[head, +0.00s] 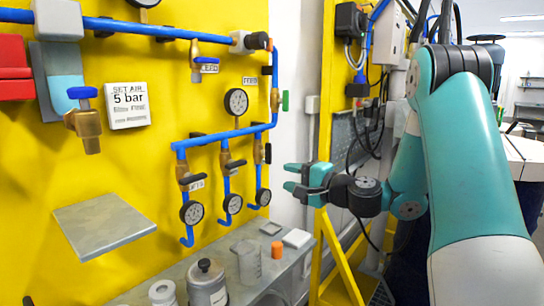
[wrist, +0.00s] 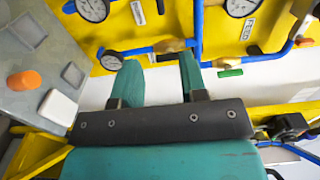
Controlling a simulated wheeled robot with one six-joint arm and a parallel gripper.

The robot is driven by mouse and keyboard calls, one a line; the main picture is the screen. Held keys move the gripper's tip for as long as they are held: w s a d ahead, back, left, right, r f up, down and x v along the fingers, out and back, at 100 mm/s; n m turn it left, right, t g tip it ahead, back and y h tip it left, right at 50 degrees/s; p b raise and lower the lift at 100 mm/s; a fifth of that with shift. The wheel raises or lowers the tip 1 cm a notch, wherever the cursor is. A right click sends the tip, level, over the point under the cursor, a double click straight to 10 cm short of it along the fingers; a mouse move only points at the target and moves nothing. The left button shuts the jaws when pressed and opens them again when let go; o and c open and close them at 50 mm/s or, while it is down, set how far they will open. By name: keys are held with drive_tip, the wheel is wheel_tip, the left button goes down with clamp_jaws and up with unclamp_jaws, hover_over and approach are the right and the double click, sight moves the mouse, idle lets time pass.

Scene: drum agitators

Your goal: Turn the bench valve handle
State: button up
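Several brass valves sit on blue piping on the yellow wall panel. I cannot tell which is the bench valve. One brass valve with a blue handle (head: 83,92) is at the left. A valve with a green handle (head: 285,100) is at the panel's right edge; the green handle also shows in the wrist view (wrist: 230,72). Lower branches carry dark-handled valves, one at the left (head: 190,180) and one in the middle (head: 233,164). My gripper (head: 290,178) is open and empty, right of the lower branches. In the wrist view my gripper (wrist: 158,58) has a clear gap between its fingers.
Dial gauges (head: 236,101) hang on the pipes. A grey shelf plate (head: 104,226) juts out at left. The bench (head: 292,262) below holds canisters (head: 207,285), an orange piece (head: 276,250) and a white block (head: 297,238). A yellow frame (head: 328,100) stands behind my gripper.

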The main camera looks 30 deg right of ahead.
drive_tip(key=n+p, duration=1)
drive_tip(key=n, duration=0.8)
approach(271, 149)
drive_tip(key=p+x, duration=0.8)
drive_tip(key=x, duration=0.3)
clamp_jaws()
